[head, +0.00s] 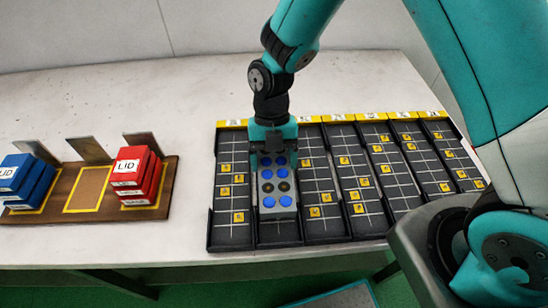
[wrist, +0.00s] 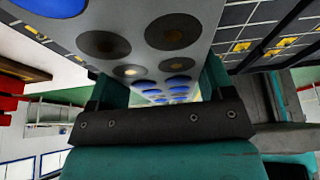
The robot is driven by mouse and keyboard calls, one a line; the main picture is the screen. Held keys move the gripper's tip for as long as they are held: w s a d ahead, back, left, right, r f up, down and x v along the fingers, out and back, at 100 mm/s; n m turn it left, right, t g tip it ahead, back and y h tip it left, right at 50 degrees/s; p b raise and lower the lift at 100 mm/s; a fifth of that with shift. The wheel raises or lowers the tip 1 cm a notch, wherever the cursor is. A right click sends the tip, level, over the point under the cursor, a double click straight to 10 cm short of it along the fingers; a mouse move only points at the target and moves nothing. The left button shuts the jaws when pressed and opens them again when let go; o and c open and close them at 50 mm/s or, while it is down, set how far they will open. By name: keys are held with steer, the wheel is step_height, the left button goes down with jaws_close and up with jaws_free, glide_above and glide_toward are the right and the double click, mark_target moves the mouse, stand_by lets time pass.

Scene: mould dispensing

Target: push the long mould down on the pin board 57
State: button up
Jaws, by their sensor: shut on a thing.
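The long mould (head: 276,187) is a grey plate with blue and dark round spots. In the head view it lies lengthwise over the second black board column from the left. My gripper (head: 271,150) is shut on its far end. The mould also fills the upper middle of the wrist view (wrist: 150,52), between my gripper's fingers (wrist: 160,100). The pin board (head: 279,233) shows bare at its near end below the mould. Whether the mould touches the board or sits just above it, I cannot tell. The number 57 is not readable.
More black board columns with yellow numbered tags (head: 344,160) stand to the right, and one column (head: 232,234) to the left. A brown wooden tray (head: 90,209) holds blue boxes (head: 28,178) and red boxes (head: 136,176) labelled LID. White table lies free between tray and boards.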

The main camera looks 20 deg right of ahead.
mark_target(274, 168)
steer(key=shift+f+b, duration=1.05)
steer(key=shift+f, duration=0.3)
stand_by(0.4)
steer(key=shift+r, duration=0.15)
stand_by(0.4)
steer(key=shift+r+p, duration=2.8)
steer(key=shift+r, duration=0.85)
